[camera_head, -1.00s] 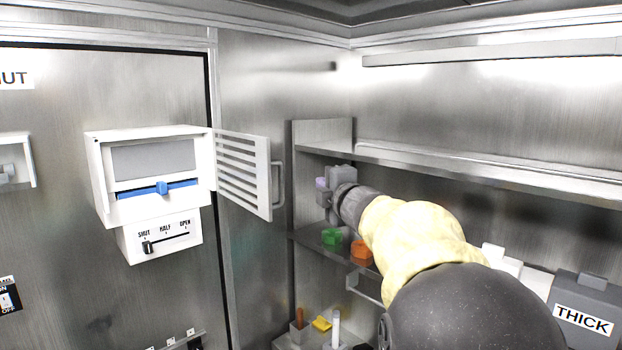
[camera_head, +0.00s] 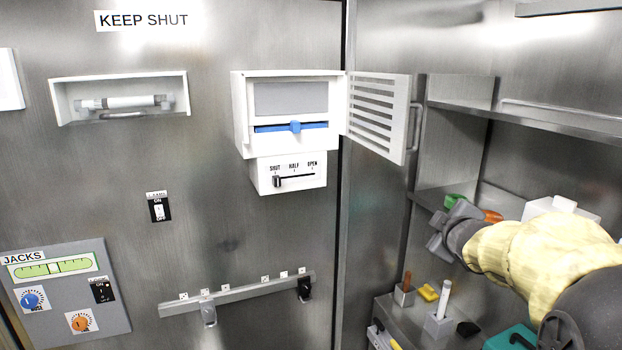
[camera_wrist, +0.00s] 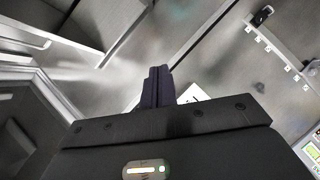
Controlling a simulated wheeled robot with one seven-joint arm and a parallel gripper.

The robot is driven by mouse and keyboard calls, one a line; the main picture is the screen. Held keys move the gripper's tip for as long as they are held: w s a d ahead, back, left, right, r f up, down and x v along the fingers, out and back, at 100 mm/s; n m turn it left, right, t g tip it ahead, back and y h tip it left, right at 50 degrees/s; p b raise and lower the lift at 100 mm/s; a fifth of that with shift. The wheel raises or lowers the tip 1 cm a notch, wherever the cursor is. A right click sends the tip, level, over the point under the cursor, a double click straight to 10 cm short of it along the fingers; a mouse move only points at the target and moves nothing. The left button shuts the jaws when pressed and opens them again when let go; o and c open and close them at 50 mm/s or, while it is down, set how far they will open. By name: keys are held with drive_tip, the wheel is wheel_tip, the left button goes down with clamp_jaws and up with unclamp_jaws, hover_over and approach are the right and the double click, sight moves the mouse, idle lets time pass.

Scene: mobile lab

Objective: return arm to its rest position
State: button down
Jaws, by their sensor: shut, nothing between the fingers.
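My gripper (camera_head: 440,232) is at the right of the head view, in front of the shelves, at the end of my arm in its cream-coloured sleeve. Its jaws are shut with nothing held. In the wrist view the closed fingers (camera_wrist: 158,86) show dark and together at the middle, apart from any surface. The arm reaches in from the lower right and hides part of the shelf behind it.
A white wall box (camera_head: 290,75) has its slatted door (camera_head: 378,115) swung open, left of my gripper. A green block (camera_head: 453,201) and an orange one (camera_head: 492,215) are on the shelf. A teal case (camera_head: 512,338) lies low right. A rail (camera_head: 240,293) crosses the wall.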

drive_tip(key=s+a+f+m+g+b, duration=0.2)
drive_tip(key=s+f, duration=0.2)
drive_tip(key=f, duration=0.4)
drive_tip(key=s+a+f+m+g+b, duration=0.2)
drive_tip(key=s+a+f, duration=0.1)
drive_tip(key=f, duration=0.5)
drive_tip(key=s+a+f+m+g+b, duration=0.2)
drive_tip(key=s+f+g, duration=0.15)
drive_tip(key=f, duration=0.45)
drive_tip(key=s+a+f+m+g+y+b, duration=0.2)
drive_tip(key=s+a+f, duration=0.4)
drive_tip(key=s+f, duration=0.5)
drive_tip(key=shift+s+f+m+g+b, duration=0.35)
drive_tip(key=shift+s+m+g+b, duration=0.2)
drive_tip(key=shift+s+m+g, duration=0.45)
